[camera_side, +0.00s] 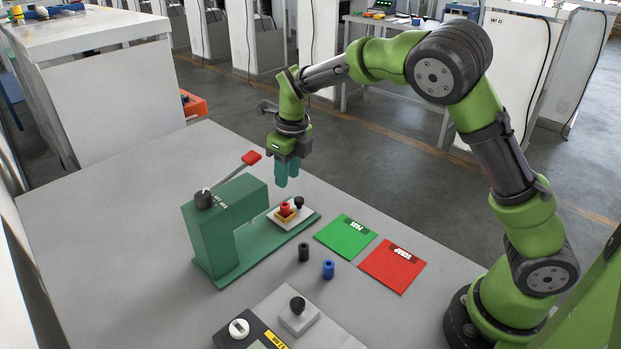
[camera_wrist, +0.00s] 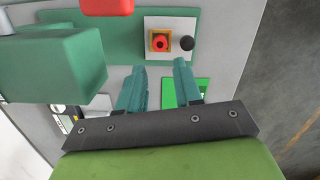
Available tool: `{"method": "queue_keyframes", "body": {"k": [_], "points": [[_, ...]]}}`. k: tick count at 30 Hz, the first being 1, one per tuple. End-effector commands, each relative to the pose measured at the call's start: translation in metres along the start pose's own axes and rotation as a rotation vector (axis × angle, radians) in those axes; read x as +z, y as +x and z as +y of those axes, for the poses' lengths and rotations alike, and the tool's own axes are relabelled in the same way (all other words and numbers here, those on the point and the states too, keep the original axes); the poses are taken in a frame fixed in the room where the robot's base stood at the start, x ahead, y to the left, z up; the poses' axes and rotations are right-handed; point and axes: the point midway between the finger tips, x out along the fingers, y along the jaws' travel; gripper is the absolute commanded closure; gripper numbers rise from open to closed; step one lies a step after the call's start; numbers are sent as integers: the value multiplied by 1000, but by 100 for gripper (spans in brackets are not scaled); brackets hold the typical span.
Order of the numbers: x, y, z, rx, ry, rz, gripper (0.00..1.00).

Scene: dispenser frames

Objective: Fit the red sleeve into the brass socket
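The red sleeve (camera_side: 285,209) stands upright at the brass socket (camera_side: 286,216) on a small white plate on the green press base. In the wrist view the red sleeve (camera_wrist: 160,41) shows from above with a dark hole, and a little of the brass colour surrounds it. I cannot tell how deep it sits. My gripper (camera_side: 287,180) is above and behind the plate in the side view, touching nothing. In the wrist view its two teal fingers (camera_wrist: 159,68) are apart with nothing between them.
The green press (camera_side: 225,225) with its red-tipped lever (camera_side: 251,158) stands left of the socket. A black knob (camera_side: 299,202) is beside the sleeve. Black (camera_side: 303,252) and blue (camera_side: 328,269) sleeves stand in front of the green PASS (camera_side: 345,238) and red SCRAP (camera_side: 392,270) mats.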

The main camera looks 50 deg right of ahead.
Motion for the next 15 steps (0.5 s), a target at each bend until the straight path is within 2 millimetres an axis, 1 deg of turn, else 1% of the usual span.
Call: {"method": "queue_keyframes", "body": {"k": [1,3,7,9,11,14,15], "points": [[1,-9,0,0,-2,-3,66],[1,-19,0,0,-2,-3,66],[0,-29,0,2,-6,-2,66],[-4,-36,-1,14,-40,-11,66],[-10,-45,-2,33,-108,-28,66],[-29,-66,-3,74,-315,-88,66],[-39,-76,-3,87,-426,-123,66]]}}
